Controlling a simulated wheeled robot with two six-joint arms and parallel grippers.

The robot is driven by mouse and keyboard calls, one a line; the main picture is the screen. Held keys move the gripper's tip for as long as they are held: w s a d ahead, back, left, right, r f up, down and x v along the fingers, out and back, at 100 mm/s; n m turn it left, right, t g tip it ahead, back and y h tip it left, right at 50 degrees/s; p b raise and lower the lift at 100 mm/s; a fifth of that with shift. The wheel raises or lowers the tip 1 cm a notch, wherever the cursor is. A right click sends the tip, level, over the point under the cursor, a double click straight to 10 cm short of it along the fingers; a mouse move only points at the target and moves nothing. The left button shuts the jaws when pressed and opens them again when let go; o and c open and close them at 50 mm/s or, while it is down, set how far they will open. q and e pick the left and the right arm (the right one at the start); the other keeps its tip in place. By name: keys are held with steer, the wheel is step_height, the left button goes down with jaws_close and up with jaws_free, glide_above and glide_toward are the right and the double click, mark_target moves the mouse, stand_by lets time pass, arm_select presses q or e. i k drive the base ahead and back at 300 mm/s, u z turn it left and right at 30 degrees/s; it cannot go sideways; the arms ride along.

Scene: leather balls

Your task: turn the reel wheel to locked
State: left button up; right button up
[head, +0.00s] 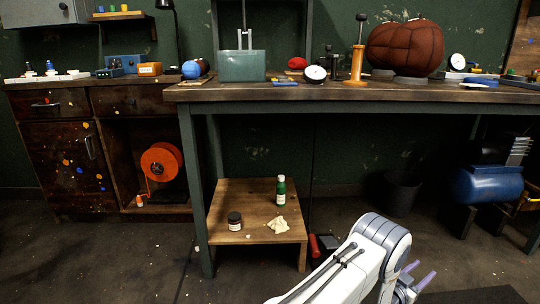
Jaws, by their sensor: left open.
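The reel wheel (162,161) is an orange disc with a dark hub. It stands upright in the open bay of the dark wooden cabinet at the left. A thin crank or stand part shows at its lower left; whether it is locked cannot be read. My left gripper (425,269) is at the lower right, partly behind my white arm. Its two pale purple fingers are apart, with nothing seen between them. It is far to the right of the reel. My right gripper is not in view.
A workbench (350,95) with balls and tools spans the middle and right. Under it a low wooden stand (240,195) holds a green bottle (280,191) and a dark jar (235,221). A blue tank (487,184) is at the right. Floor before the cabinet is clear.

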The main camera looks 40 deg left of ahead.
mark_target(157, 168)
steer(key=u, duration=2.05)
steer(key=i, duration=1.7)
